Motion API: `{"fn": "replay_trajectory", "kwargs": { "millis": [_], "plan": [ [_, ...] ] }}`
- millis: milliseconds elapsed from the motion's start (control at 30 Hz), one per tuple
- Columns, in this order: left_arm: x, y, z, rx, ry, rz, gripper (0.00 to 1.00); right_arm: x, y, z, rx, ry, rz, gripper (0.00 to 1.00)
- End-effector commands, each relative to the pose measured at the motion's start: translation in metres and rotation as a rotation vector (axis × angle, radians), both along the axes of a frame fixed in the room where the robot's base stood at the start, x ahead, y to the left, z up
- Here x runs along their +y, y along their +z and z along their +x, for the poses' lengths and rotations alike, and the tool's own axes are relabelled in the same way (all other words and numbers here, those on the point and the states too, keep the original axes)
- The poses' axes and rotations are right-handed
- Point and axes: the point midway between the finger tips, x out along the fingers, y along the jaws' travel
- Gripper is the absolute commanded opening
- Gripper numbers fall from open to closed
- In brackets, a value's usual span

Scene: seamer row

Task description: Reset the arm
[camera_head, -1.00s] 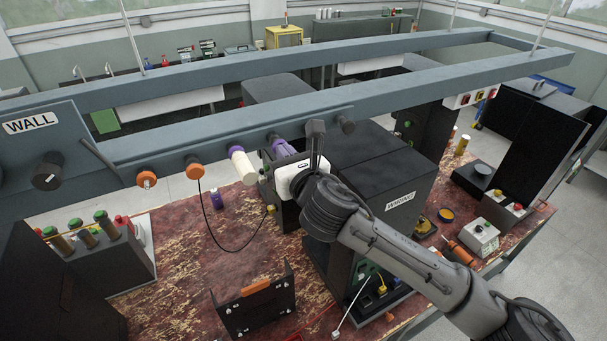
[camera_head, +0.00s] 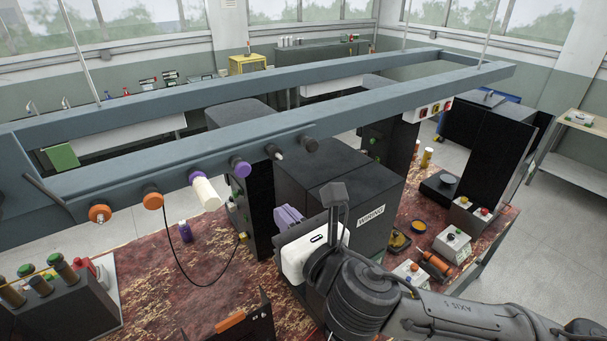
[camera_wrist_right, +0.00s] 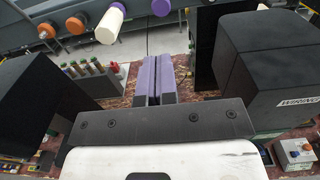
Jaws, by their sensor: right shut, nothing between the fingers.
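My right gripper (camera_head: 284,212) has a white body and purple fingers. It is in the middle of the head view, in front of the black box labelled WIRING (camera_head: 345,195), with my grey arm reaching in from the lower right. In the right wrist view its purple fingers (camera_wrist_right: 157,75) lie side by side, closed, with nothing held. They point out over the red worn bench (camera_head: 150,275). My left gripper and left arm do not show.
A grey overhead beam (camera_head: 235,135) with orange, white and purple knobs crosses above the bench. A black cable (camera_head: 185,262) hangs from it. A rack with green-topped cylinders (camera_head: 60,305) stands at lower left. Small control boxes (camera_head: 452,245) stand at right.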

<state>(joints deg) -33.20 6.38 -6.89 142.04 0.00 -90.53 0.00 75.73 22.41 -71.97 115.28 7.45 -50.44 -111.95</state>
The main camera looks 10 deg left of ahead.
Motion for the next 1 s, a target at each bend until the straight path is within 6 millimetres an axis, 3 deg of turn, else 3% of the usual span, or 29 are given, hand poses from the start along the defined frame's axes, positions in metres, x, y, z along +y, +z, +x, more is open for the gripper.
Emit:
{"fn": "replay_trajectory", "kwargs": {
  "millis": [267,567,767,1000],
  "plan": [
    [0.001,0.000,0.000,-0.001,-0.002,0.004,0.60,-0.003,-0.001,0.001,0.167,-0.020,0.181,0.00],
    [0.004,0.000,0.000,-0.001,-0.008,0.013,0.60,-0.027,-0.006,0.008,0.610,-0.210,0.760,0.00],
    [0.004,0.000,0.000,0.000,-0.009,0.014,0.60,-0.047,0.031,-0.003,0.756,-0.241,1.154,0.00],
    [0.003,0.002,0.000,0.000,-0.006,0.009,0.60,-0.078,0.088,-0.027,0.891,-0.176,1.610,0.00]
  ]
}}
